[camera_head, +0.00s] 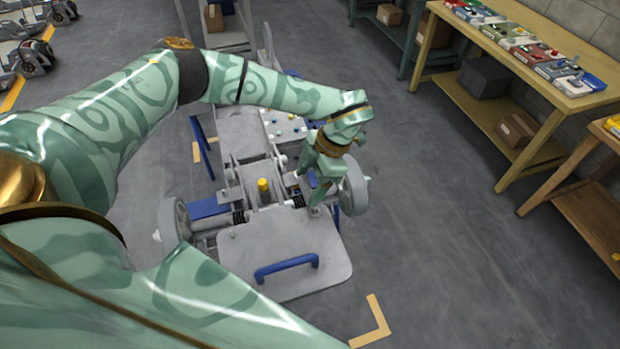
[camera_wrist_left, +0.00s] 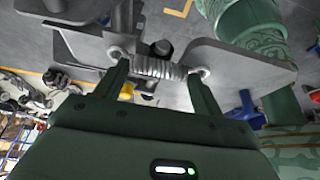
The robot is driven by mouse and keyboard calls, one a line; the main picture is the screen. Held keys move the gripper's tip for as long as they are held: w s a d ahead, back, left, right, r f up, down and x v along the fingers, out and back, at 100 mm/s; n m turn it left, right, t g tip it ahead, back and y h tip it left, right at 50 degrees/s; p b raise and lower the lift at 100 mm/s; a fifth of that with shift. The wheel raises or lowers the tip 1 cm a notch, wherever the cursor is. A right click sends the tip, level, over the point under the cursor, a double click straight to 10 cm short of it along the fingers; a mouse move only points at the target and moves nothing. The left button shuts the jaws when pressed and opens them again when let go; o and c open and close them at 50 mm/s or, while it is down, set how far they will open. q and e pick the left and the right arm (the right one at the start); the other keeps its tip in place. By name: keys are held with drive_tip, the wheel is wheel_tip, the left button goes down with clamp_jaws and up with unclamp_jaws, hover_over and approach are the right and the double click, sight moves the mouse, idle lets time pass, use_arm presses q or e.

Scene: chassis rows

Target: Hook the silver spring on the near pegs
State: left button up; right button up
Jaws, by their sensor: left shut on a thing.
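The silver spring (camera_wrist_left: 160,68) shows in the left wrist view as a coil with a round loop at each end, lying crosswise between my fingers. My left gripper (camera_wrist_left: 161,80) is shut on it. In the head view my left gripper (camera_head: 312,188) is low over the right side of the grey chassis (camera_head: 320,243), close to its right wheel. The spring cannot be made out there behind the fingers. I cannot tell whether its loops are around pegs or only near them. My right gripper is not in view.
A yellow-capped post (camera_head: 263,186) stands left of my gripper. A blue handle (camera_head: 286,267) is on the chassis's near plate. A yellow bench (camera_head: 520,65) with several coloured units stands at the right. The floor between is clear.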

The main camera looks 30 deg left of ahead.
use_arm(q)
drive_tip(key=shift+f, duration=0.4)
drive_tip(key=o, duration=1)
drive_tip(key=shift+w+r, duration=0.25)
drive_tip(key=shift+r, duration=0.15)
drive_tip(key=shift+o, duration=0.3)
drive_tip(key=b+v, duration=0.2)
drive_tip(key=v, duration=1.3)
drive_tip(key=shift+d+r, duration=0.2)
